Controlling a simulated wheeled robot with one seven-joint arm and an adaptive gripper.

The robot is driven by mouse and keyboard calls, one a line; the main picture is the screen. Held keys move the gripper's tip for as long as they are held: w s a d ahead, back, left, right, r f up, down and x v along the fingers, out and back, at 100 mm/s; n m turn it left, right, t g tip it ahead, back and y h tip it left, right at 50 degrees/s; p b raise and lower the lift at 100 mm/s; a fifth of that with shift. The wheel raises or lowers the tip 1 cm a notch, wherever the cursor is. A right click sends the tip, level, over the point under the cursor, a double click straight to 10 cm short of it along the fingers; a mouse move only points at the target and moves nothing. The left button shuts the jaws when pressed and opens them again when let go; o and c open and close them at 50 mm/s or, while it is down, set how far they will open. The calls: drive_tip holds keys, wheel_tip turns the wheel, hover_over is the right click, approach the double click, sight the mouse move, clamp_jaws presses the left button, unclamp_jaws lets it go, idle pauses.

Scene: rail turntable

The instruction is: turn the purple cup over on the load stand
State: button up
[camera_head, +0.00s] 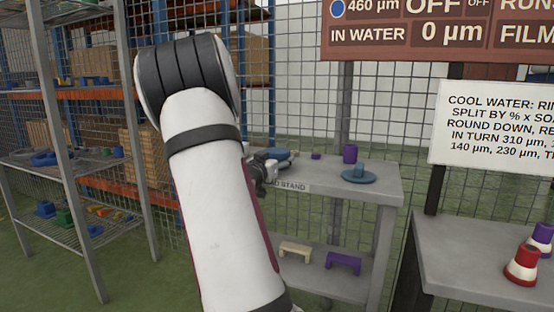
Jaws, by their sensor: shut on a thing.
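The load stand (372,187) is a grey two-level table with a label on its front edge. A small purple cup-like cylinder (350,154) stands upright near its back edge. Which end of it is open is too small to tell. My gripper (266,171) is at the stand's left end, left of the purple cylinder and apart from it. My forearm hides much of it. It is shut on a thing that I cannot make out. A teal-blue object (283,154) shows just behind the gripper; I cannot tell whether they touch.
A blue disc with a knob (358,175) and a small purple block (316,156) are on the stand top. Cream (295,250) and purple (343,262) bridge pieces lie below. A red-and-white tapered piece (522,266) and a purple-and-white one (541,238) stand on the right table.

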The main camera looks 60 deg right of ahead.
drive_tip(key=shift+f, duration=0.1)
drive_tip(key=o, duration=1.4)
drive_tip(key=shift+o, duration=0.2)
drive_tip(key=shift+a, duration=0.15)
drive_tip(key=a, duration=1.1)
drive_tip(key=shift+s+a, duration=0.35)
drive_tip(key=shift+s, duration=0.05)
drive_tip(key=shift+w, duration=0.1)
